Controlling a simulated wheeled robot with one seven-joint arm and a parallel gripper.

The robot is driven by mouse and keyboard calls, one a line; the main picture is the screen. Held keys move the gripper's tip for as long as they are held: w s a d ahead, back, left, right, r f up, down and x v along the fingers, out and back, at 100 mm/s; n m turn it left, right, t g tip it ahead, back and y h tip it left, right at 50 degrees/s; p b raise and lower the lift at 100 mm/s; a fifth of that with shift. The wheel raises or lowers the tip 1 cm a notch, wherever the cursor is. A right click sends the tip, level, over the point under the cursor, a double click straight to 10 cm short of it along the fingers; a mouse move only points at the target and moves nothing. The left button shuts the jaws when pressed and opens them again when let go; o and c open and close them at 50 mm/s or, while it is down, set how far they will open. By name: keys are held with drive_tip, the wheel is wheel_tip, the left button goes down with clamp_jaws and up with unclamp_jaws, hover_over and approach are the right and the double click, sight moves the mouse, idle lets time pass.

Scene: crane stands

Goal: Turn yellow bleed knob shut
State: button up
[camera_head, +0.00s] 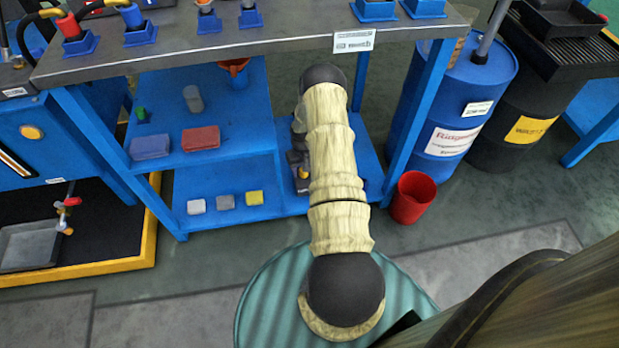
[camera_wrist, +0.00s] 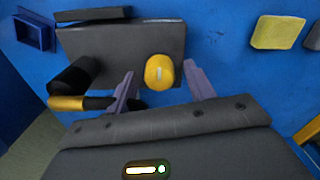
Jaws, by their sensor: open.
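The yellow bleed knob (camera_wrist: 159,72) is in the middle of the wrist view, round, with a short pale mark running nearly upright on its face. It sits at the edge of a dark grey block (camera_wrist: 118,42). My gripper (camera_wrist: 160,71) is open, with one purple-grey finger on each side of the knob. Gaps show between the fingers and the knob, so it is not gripped.
A black cylinder (camera_wrist: 75,75) and a yellow-and-black bar (camera_wrist: 80,103) lie left of the knob. A yellow block (camera_wrist: 277,32) is at the upper right of the wrist view. The workbench top (camera_head: 270,35) overhangs the shelves. A red bucket (camera_head: 411,198) stands on the floor at right.

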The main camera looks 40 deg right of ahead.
drive_tip(key=m+b, duration=0.2)
drive_tip(key=m, duration=0.1)
drive_tip(key=shift+f+m, duration=0.2)
drive_tip(key=shift+m, duration=0.1)
drive_tip(key=m+b, duration=0.7)
drive_tip(key=shift+d+f, duration=0.1)
drive_tip(key=m+b, duration=0.3)
drive_tip(key=b, duration=0.1)
drive_tip(key=shift+m+b, duration=0.3)
drive_tip(key=shift+b, duration=0.1)
wheel_tip(320, 180, up, 8)
drive_tip(key=p, duration=0.5)
